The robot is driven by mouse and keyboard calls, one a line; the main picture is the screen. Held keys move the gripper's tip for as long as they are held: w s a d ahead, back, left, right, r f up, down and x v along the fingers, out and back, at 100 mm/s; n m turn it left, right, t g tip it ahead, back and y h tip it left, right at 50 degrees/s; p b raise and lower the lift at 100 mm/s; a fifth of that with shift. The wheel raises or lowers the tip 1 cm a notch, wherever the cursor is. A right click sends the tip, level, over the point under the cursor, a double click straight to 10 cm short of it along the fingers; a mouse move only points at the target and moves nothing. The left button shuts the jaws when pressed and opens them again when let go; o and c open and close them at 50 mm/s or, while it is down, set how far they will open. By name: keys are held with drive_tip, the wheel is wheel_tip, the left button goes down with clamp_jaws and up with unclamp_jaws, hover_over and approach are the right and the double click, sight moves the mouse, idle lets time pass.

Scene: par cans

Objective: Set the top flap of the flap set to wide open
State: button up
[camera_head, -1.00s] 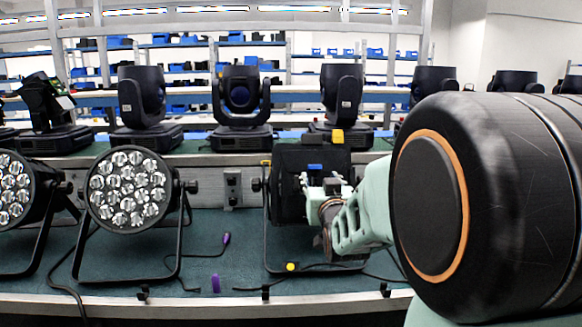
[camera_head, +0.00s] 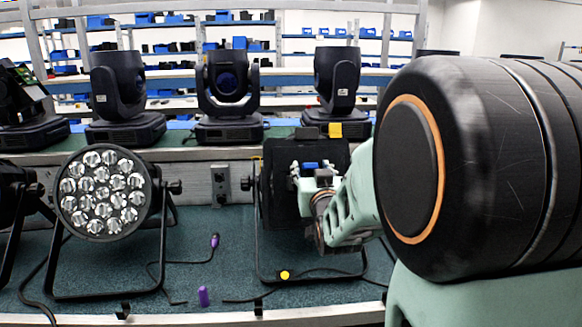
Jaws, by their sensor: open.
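The flap set (camera_head: 275,185) is a dark, roughly square panel assembly on the front of a par can, right of centre in the camera_head view. Its stand's black frame rests on the bench. My gripper (camera_head: 308,172) is open, in front of the flap set, with my wrist and arm reaching in from the right. A blue part (camera_head: 311,166) shows between the pale parts of the gripper. The gripper hides the middle and right of the flap set. I cannot tell whether it touches a flap, nor the top flap's exact angle.
A par can with round lenses (camera_head: 102,193) stands to the left on the teal bench (camera_head: 120,270). Moving-head lights (camera_head: 228,95) line the raised shelf behind. A yellow block (camera_head: 335,130) shows just above the flap set. Cables and a purple item (camera_head: 203,296) lie in front.

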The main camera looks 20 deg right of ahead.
drive_tip(key=c, duration=1.1)
drive_tip(key=r+g+p, duration=0.1)
drive_tip(key=p, duration=0.2)
drive_tip(key=r+g+p, duration=0.1)
drive_tip(key=p, duration=0.2)
drive_tip(key=shift+s+r+p, duration=0.25)
drive_tip(key=shift+s+p, duration=0.1)
drive_tip(key=shift+s, duration=0.05)
drive_tip(key=shift+c, duration=0.2)
wheel_tip(320, 180, up, 2)
drive_tip(key=g+p, duration=0.4)
drive_tip(key=p, duration=0.6)
wheel_tip(320, 180, up, 6)
drive_tip(key=f+g+y+p, duration=0.1)
drive_tip(key=g+y+p, duration=0.2)
drive_tip(key=g+p, duration=1.15)
hover_over(314, 153)
drive_tip(key=s+a+p, duration=0.2)
drive_tip(key=p, duration=0.1)
drive_tip(key=shift+s+d+r+t, duration=0.1)
drive_tip(key=shift+r+t, duration=0.05)
drive_tip(key=shift+t, duration=0.55)
drive_tip(key=shift+s+r+t, duration=0.1)
drive_tip(key=shift+t, duration=0.55)
drive_tip(key=shift+w+r+g+y, duration=0.2)
drive_tip(key=shift+g+y, duration=0.1)
drive_tip(key=shift+g, duration=0.1)
